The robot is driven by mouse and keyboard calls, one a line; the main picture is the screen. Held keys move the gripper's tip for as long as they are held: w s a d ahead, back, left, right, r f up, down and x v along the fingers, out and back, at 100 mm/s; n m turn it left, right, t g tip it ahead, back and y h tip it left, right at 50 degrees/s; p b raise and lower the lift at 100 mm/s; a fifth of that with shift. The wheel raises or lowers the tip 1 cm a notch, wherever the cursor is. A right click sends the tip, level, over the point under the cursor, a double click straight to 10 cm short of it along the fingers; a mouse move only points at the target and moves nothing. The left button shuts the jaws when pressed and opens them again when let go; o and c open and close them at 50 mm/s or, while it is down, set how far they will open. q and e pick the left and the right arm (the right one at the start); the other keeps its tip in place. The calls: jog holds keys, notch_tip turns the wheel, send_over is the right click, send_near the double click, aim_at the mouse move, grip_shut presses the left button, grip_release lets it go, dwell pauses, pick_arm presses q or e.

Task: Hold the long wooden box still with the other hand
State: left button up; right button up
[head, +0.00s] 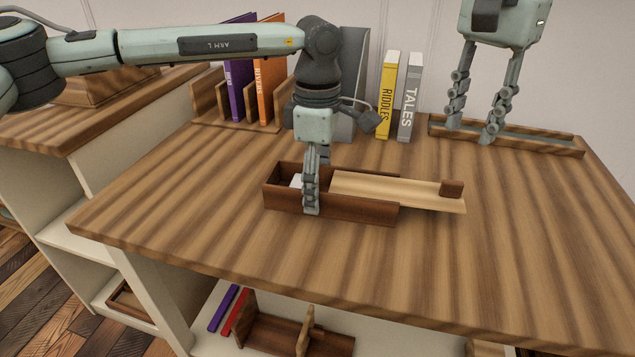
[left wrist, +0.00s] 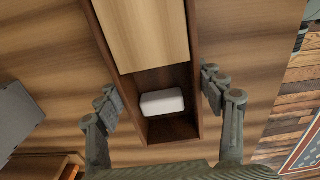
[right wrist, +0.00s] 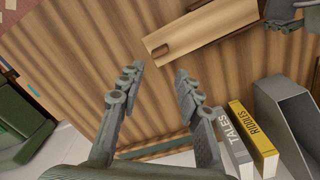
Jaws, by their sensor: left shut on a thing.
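The long wooden box (head: 340,208) is dark brown and stands near the middle of the table. Its pale sliding lid (head: 385,188) is partly open, sticking out past the right end, with a dark block handle (head: 452,188) on it. A white item (left wrist: 162,102) lies in the uncovered end. My left gripper (head: 311,200) is shut across the box near its left end, one finger outside each long wall in the left wrist view (left wrist: 160,95). My right gripper (head: 472,130) is open and empty above the back right of the table; its spread fingers show in the right wrist view (right wrist: 158,72).
A shallow wooden tray (head: 550,143) lies at the back right edge, below my right gripper. Yellow (head: 387,95) and grey (head: 409,97) books stand at the back, near a rack (head: 208,105) with purple and orange books. The table's front and right are clear.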

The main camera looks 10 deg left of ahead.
grip_shut()
jog(key=m+g+y, duration=0.1)
jog(key=m+y, duration=0.4)
jog(key=y, duration=0.1)
send_near(461, 194)
jog(key=r, duration=0.1)
jog(key=d+m+t+y, duration=0.1)
jog(key=d+m+y, duration=0.3)
jog(key=d, duration=0.5)
jog(key=shift+m+h, duration=0.5)
jog(key=x, duration=1)
jog(key=shift+s+d+f, duration=0.1)
jog(key=shift+s+f, duration=0.05)
jog(key=a, duration=0.2)
jog(key=shift+a, duration=0.95)
